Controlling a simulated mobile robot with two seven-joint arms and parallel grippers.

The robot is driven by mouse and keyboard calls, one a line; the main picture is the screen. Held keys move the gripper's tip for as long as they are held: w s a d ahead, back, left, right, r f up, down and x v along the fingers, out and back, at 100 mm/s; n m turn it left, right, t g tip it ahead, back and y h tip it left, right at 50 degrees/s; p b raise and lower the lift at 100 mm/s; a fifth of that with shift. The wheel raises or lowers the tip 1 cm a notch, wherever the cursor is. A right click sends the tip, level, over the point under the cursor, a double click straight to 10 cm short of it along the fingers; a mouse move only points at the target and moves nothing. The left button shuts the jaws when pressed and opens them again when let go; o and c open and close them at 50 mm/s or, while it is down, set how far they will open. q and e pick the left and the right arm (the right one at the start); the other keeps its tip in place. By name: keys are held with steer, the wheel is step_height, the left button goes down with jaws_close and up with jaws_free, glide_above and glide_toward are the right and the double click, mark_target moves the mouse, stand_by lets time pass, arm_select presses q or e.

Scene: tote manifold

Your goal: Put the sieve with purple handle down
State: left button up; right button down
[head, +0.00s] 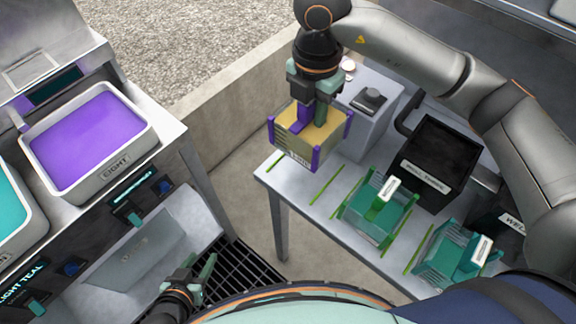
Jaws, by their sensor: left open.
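The sieve with the purple handle (297,144) is a boxy basket with purple corner posts and a tan inside. It hangs upright at the left end of the grey table (311,199). My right gripper (314,113), its arm reaching in from the right, points down and is shut on the sieve's purple handle. Whether the sieve's bottom touches the table is hard to tell. My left gripper (197,271) is open and empty, low in the view beside a black floor grating.
Two green-handled sieves (377,209) (455,256) stand on the table between green lines. A black bin (439,152) and a grey box (367,118) are behind them. At left, a purple-filled tray (93,176) and a teal-filled tray (31,232) sit in a machine.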

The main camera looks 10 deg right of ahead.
step_height(320, 180, down, 10)
steer(key=shift+f, duration=0.1)
stand_by(0.4)
steer(key=shift+f+b, duration=0.1)
steer(key=shift+b, duration=0.2)
steer(key=c, duration=0.7)
jaws_free()
step_height(320, 180, up, 12)
steer(key=shift+r+p, duration=0.15)
steer(key=shift+p, duration=0.15)
